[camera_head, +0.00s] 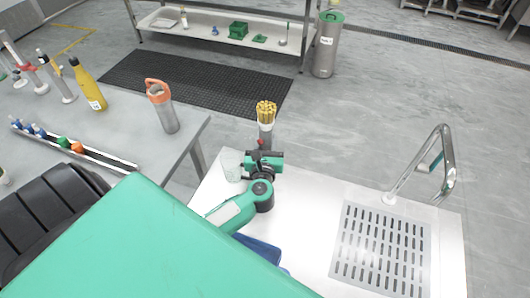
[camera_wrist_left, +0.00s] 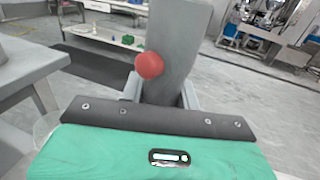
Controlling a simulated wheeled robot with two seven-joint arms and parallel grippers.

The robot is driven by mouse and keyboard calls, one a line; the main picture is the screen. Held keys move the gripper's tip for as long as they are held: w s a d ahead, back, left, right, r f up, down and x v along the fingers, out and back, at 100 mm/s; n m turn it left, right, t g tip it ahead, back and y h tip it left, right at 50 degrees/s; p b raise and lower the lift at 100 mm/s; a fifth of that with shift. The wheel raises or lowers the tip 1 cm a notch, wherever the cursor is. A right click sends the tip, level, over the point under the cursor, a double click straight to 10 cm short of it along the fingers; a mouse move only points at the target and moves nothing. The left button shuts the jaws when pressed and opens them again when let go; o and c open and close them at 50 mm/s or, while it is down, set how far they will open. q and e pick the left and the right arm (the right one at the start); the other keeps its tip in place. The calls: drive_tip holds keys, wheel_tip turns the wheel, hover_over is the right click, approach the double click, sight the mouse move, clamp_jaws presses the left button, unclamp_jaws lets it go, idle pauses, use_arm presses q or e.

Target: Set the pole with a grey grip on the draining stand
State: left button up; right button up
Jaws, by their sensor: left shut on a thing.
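My left gripper (camera_head: 263,152) reaches over the far left corner of the white counter and is shut on an upright grey piece with a yellow, clustered top (camera_head: 266,112). I take this as the pole with a grey grip. In the left wrist view its grey body (camera_wrist_left: 178,50) rises between the fingers, with a red ball (camera_wrist_left: 149,65) on its side; its lower end is hidden. The slotted metal draining stand (camera_head: 380,250) lies bare on the counter, to the right of the gripper and nearer. My right gripper is not in view.
A curved chrome tap (camera_head: 440,165) stands behind the slotted plate. A clear glass (camera_head: 232,166) stands close left of my gripper. The counter between gripper and plate is clear.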

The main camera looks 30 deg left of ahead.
use_arm(q)
wheel_tip(320, 180, down, 6)
drive_tip(key=shift+f, duration=0.1)
idle(0.4)
drive_tip(key=shift+f+b, duration=0.2)
drive_tip(key=shift+b, duration=0.1)
drive_tip(key=o, duration=1)
drive_tip(key=shift+o, duration=0.2)
drive_tip(key=shift+r, duration=0.1)
